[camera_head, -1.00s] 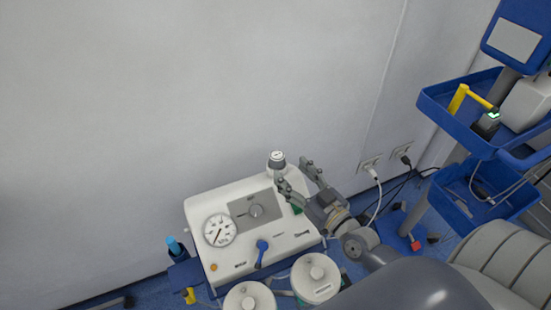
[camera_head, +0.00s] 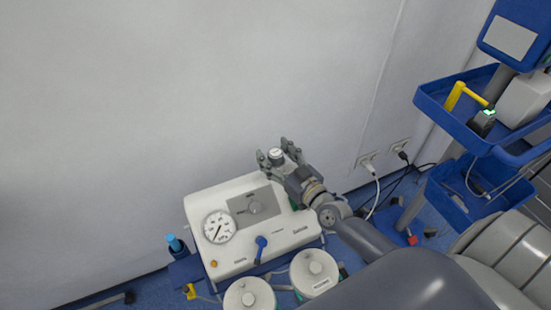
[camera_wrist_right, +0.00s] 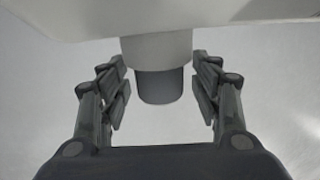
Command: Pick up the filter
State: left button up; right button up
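The filter (camera_head: 276,154) is a small white cylinder with a grey part, at the back corner of the white suction machine (camera_head: 240,262). In the right wrist view the filter (camera_wrist_right: 160,84) hangs from a white body, its dark grey end between my fingers. My right gripper (camera_head: 276,150) is open around the filter, one finger on each side. In the right wrist view a gap shows between each fingertip of the gripper (camera_wrist_right: 160,90) and the filter. My left gripper is not in view.
The machine has a round gauge (camera_head: 219,227), a blue lever (camera_head: 261,243) and two white-lidded jars (camera_head: 314,272) in front. A wall stands close behind. Wall sockets (camera_head: 367,163) with cables and a blue trolley tray (camera_head: 440,112) are at right.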

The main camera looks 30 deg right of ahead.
jog(key=c, duration=0.9)
jog(key=shift+r, duration=0.1)
